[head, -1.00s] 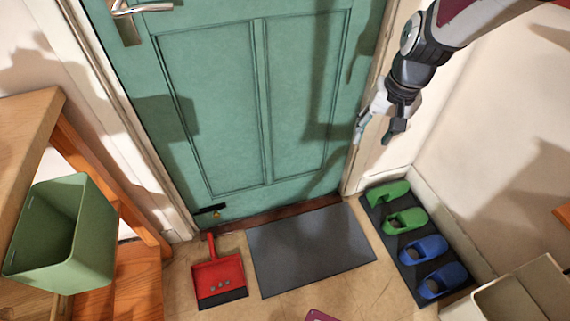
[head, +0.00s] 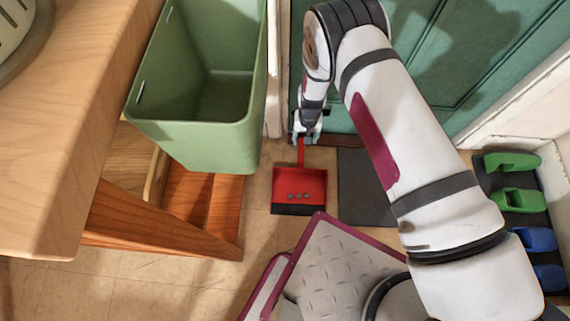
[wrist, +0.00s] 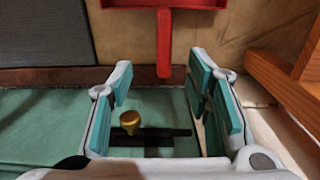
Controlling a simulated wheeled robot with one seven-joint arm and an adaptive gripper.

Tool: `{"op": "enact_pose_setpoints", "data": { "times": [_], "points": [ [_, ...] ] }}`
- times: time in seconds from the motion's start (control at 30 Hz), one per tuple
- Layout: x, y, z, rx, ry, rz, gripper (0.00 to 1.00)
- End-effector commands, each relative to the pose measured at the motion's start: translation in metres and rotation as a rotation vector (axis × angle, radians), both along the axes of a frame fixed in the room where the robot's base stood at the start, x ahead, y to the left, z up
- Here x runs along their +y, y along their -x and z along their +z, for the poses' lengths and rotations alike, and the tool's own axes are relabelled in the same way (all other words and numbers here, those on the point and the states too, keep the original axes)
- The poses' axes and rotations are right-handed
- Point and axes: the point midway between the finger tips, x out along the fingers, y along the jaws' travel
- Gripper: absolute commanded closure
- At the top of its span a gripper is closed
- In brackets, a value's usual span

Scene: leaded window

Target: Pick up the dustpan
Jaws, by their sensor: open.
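The red dustpan (head: 299,188) lies on the floor by the foot of the green door, its handle toward the door and its dark lip toward me. Several small grey spots show on its pan. My gripper (head: 307,136) is at the handle end of the dustpan. In the wrist view my gripper (wrist: 166,90) is open and empty, with teal pads apart. The red handle (wrist: 164,45) points in between the fingers from the top, its end near the level of the fingertips. I cannot tell the height between them. Most of the pan is cut off there.
A brass knob (wrist: 130,120) on a dark door bolt shows between the fingers in the wrist view. A grey mat (head: 362,190) lies right of the dustpan. A green bin (head: 205,130) and wooden bench (head: 150,225) stand left. Green and blue slippers (head: 518,200) are far right.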

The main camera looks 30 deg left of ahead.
Motion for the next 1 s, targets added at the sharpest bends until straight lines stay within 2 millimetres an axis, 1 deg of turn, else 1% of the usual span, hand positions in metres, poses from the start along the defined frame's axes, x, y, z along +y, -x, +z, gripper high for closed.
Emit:
{"op": "enact_pose_setpoints", "data": {
  "times": [0.03, 0.17, 0.4, 0.5, 0.6, 0.83, 1.0],
  "points": [
    [-0.001, 0.002, -0.009, 0.000, 0.003, 0.002, 0.55],
    [-0.001, 0.003, -0.024, -0.001, 0.004, 0.004, 0.55],
    [-0.001, 0.004, -0.070, 0.000, 0.004, 0.004, 0.55],
    [-0.001, 0.004, -0.084, 0.001, 0.004, 0.003, 0.55],
    [-0.001, 0.004, -0.092, 0.001, 0.004, 0.004, 0.55],
    [-0.001, 0.004, -0.101, 0.001, 0.004, 0.004, 0.55],
    [-0.003, 0.006, -0.122, 0.001, 0.004, 0.004, 0.55]
  ]
}}
